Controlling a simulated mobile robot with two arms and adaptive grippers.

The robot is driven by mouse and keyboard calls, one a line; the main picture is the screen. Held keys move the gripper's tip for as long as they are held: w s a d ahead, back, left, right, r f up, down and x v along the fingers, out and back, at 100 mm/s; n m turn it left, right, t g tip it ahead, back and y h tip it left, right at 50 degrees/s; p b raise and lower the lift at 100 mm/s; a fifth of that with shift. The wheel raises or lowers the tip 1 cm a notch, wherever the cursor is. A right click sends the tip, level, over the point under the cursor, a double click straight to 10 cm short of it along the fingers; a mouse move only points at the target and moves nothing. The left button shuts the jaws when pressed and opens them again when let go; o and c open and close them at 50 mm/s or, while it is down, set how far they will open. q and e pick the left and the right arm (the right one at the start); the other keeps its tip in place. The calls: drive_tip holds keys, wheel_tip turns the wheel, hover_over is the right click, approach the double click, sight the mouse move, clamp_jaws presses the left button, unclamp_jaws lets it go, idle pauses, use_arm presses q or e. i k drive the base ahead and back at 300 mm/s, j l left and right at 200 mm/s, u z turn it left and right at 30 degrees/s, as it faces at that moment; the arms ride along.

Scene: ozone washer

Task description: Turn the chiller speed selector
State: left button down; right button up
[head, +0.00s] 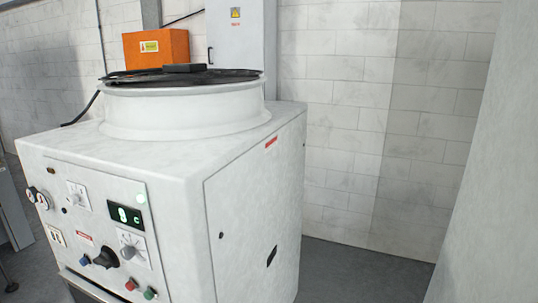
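The white chiller cabinet (165,175) fills the left half of the head view, with its control panel on the front face at lower left. The panel has a grey knob on a white plate (132,249), a smaller knob on a white plate (78,196) higher up, and a large black knob (105,258) at lower middle. A lit green display (125,215) sits between them. The labels are too small to read, so I cannot tell which knob is the speed selector. Neither of my grippers is in view.
Red (131,284) and green (149,293) buttons sit low on the panel, and round gauges (38,198) at its left. An orange box (156,48) and grey electrical cabinet (237,40) stand behind. Bare floor (350,270) shows right of the chiller.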

sight(73, 200)
drive_tip(key=u, duration=1.4)
